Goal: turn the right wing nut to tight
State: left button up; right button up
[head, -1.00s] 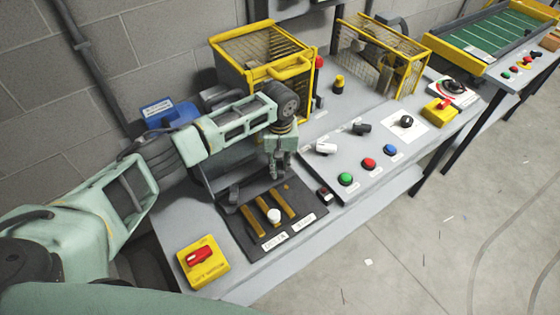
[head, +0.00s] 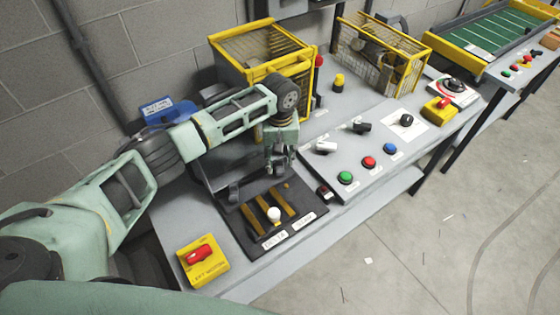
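My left gripper (head: 281,168) points down over the back right part of a black plate (head: 240,236) on the near end of the bench. I cannot make out whether its fingers are apart or what they touch. A small dark upright part (head: 234,191), possibly a wing nut, stands at the plate's back left. No right wing nut can be made out clearly; the gripper covers the place beside that part. Yellow bars (head: 255,219), a white knob (head: 274,214) and white labels (head: 274,239) are on the plate. My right gripper is not in view.
A yellow box with a red switch (head: 200,253) is at the front left. A yellow-framed cage (head: 262,52) stands behind the arm. A grey panel with buttons and switches (head: 340,163) lies to the right. A blue bin (head: 168,112) is near the wall.

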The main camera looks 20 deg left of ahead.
aim_at(280, 165)
pick_arm(q)
notch_tip(280, 165, up, 10)
dwell(0.3)
jog(key=shift+f, duration=0.1)
dwell(0.3)
